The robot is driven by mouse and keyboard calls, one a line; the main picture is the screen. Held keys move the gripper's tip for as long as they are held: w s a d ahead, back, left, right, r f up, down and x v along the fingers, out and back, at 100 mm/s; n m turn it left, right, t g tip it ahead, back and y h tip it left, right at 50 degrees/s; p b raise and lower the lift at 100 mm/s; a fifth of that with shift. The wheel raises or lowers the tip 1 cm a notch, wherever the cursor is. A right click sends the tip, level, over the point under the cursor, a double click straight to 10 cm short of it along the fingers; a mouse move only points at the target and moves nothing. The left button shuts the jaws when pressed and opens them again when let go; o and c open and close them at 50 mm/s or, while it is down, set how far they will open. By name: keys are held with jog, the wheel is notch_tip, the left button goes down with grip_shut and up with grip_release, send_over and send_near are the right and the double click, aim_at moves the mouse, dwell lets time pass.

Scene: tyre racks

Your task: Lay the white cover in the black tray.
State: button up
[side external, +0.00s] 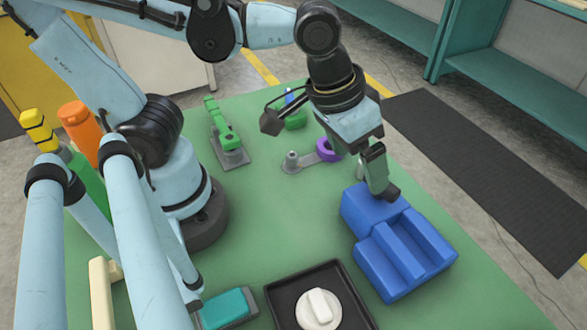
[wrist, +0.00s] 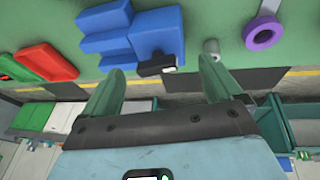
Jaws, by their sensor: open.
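The white cover (side external: 330,318), round with a raised bar handle, lies inside the black tray (side external: 277,297) at the bottom of the side view. The lower edge of both is cut off by the frame. My gripper (side external: 381,182) is well away from them, above the back of the stepped blue block. In the wrist view my gripper (wrist: 160,72) has its two green fingers spread apart. A small dark piece (wrist: 157,65) shows on the blue block between them, and I cannot tell whether the fingers touch it. The cover and tray are not in the wrist view.
The blue block (side external: 405,262) stands right of the tray. A teal box (side external: 224,308) is left of it. A purple ring (side external: 328,150) and grey bracket (side external: 292,162) lie behind, near a green clamp (side external: 225,132). The middle of the green table is clear.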

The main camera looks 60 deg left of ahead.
jog(key=w+a+t+y, duration=0.1)
jog(key=w+a+t, duration=0.2)
jog(key=a, duration=1)
jog(key=shift+w+a+r+t+y, duration=0.2)
jog(key=shift+w+a+t+y, duration=0.1)
jog(key=shift+a+y, duration=0.1)
